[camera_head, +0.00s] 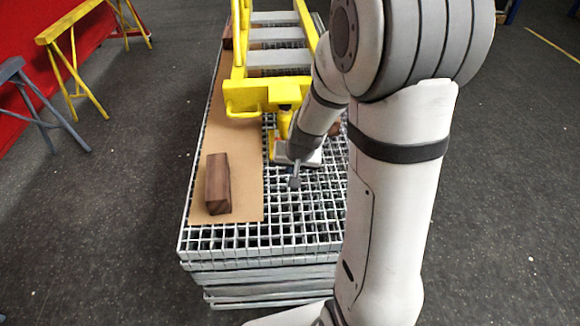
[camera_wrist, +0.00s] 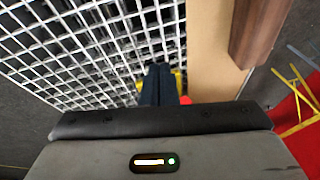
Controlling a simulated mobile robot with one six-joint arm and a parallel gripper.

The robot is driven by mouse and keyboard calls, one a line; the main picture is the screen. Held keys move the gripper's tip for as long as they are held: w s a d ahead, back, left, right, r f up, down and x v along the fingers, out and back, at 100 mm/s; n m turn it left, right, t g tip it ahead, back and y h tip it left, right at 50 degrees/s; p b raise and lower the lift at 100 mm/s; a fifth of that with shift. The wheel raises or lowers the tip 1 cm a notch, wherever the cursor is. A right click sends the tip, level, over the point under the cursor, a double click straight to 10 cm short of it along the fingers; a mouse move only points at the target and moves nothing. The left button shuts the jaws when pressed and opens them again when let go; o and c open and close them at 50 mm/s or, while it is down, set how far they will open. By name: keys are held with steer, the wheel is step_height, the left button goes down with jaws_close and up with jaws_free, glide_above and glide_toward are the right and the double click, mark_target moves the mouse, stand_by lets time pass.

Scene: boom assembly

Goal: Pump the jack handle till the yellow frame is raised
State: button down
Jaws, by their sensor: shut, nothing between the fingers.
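The yellow frame (camera_head: 262,92) lies lengthwise over the grating, with grey crossbars at its far part. A yellow jack (camera_head: 284,122) stands under its near end, partly hidden by my arm. I cannot clearly make out the jack handle. My gripper (camera_head: 294,182) is low over the grating, just in front of the jack. In the wrist view my gripper's dark fingers (camera_wrist: 158,84) are together with nothing held. Bits of yellow and a red spot (camera_wrist: 186,100) show beside and behind the fingers. I cannot tell whether the fingers touch anything.
A brown wooden block (camera_head: 217,183) stands on a cardboard sheet (camera_head: 242,205) at the left of the grating stack (camera_head: 275,240). Yellow trestles (camera_head: 72,60) and a grey one (camera_head: 35,100) stand by the red wall at the left. The floor on both sides is mostly clear.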

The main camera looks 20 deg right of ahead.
stand_by(0.4)
steer(key=s+r+n+g, duration=0.1)
steer(key=s+r, duration=0.5)
steer(key=s, duration=0.3)
steer(key=s+a+r+n+g, duration=0.1)
steer(key=s+r+n, duration=0.1)
steer(key=s+r, duration=0.5)
steer(key=shift+s+n+h, duration=0.3)
steer(key=shift+s+h, duration=0.1)
steer(key=shift+s, duration=0.8)
